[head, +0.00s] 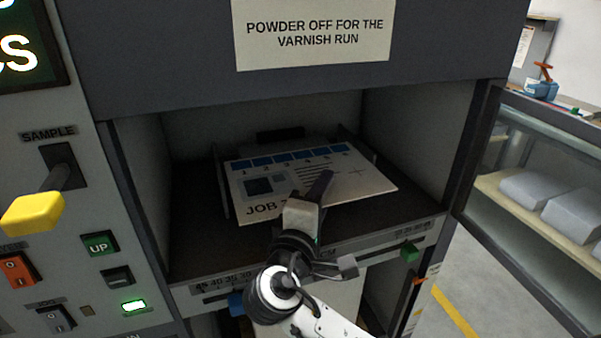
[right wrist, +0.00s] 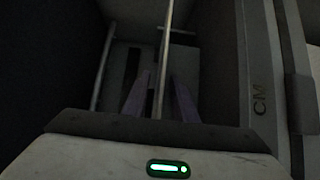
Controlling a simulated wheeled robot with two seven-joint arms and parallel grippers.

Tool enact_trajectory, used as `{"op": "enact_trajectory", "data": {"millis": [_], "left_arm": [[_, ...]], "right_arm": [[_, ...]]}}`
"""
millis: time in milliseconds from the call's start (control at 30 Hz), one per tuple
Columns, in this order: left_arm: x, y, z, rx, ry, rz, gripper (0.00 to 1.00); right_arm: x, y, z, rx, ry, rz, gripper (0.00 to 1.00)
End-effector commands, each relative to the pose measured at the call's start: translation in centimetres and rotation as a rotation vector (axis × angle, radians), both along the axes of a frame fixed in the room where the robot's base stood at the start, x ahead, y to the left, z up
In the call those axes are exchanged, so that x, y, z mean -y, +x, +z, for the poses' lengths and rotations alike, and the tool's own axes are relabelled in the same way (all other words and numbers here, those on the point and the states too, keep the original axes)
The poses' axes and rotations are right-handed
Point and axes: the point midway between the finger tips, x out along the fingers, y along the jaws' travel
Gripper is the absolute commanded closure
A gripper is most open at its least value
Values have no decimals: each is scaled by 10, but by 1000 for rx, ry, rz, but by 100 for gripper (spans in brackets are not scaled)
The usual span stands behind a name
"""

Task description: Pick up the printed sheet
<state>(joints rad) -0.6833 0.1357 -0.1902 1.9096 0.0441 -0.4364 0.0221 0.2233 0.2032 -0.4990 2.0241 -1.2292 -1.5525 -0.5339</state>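The printed sheet (head: 355,184), white with a row of blue numbered boxes, a dark picture and "JOB" lettering, lies in the open bay of the press. My right gripper (head: 322,182) reaches in from the front; one dark finger shows over the sheet, the other is hidden. In the right wrist view the two fingers (right wrist: 162,76) stand apart, with a thin pale strip between them. It looks like the sheet's edge seen edge-on, with gaps on both sides, but the dark picture leaves this uncertain. My left gripper is in neither view.
A ruled front rail (head: 213,285) runs below the bay, with a green block (head: 410,250) at its right. Bay walls close in on both sides. A yellow-knobbed lever (head: 33,212) juts out at left. A glazed door or cabinet (head: 540,190) stands at right.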

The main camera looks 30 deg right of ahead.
Motion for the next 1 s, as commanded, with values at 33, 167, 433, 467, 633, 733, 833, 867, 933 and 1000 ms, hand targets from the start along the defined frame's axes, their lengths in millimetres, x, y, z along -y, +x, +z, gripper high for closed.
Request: {"op": "enact_trajectory", "data": {"millis": [33,167,433,467,633,733,833,867,933,1000], "left_arm": [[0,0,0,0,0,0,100],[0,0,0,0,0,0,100],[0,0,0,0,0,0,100],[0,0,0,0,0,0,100],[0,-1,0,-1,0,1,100],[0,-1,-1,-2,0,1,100],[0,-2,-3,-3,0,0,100],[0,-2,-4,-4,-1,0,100],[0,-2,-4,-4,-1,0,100],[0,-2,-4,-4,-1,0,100]], "right_arm": [[1,0,0,1,0,-1,75],[1,0,0,1,-1,-1,75],[1,0,0,1,-1,-1,100],[1,0,0,1,-1,-1,100],[1,0,0,1,-1,-1,100],[0,0,4,1,0,-1,100],[0,0,15,5,1,-1,100],[1,0,21,7,3,-1,100],[0,0,36,8,4,-1,100],[0,0,51,8,4,0,100]]}}
